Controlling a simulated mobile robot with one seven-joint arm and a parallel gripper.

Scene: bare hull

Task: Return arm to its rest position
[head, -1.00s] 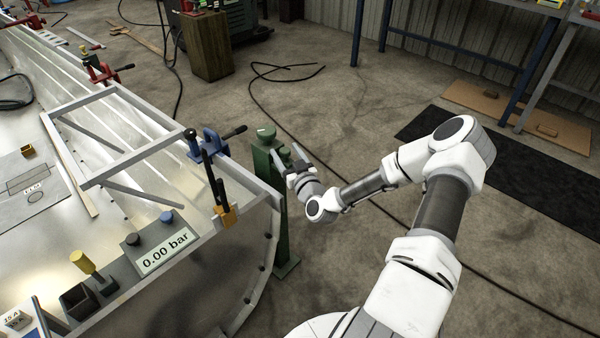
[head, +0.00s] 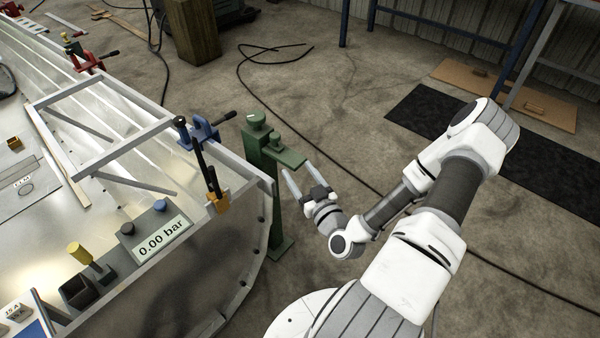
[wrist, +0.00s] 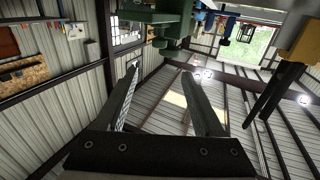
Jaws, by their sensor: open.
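My gripper (head: 302,184) is open and empty, just right of the green stand (head: 264,185) in the head view. Its two fingers point up and away, close to the stand's flat green arm (head: 287,153), and a small gap seems to separate them. My white and grey arm is bent, with its elbow up at the right. In the wrist view my gripper (wrist: 160,75) shows two spread fingers with nothing between them. The green stand (wrist: 172,25) is upside down at the top of that view.
The metal hull (head: 120,110) fills the left, with a blue clamp (head: 201,133), an orange-tipped clamp (head: 217,200) and a 0.00 bar gauge (head: 162,238) near its edge. A black cable (head: 268,55) and a dark mat (head: 440,118) lie on the floor.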

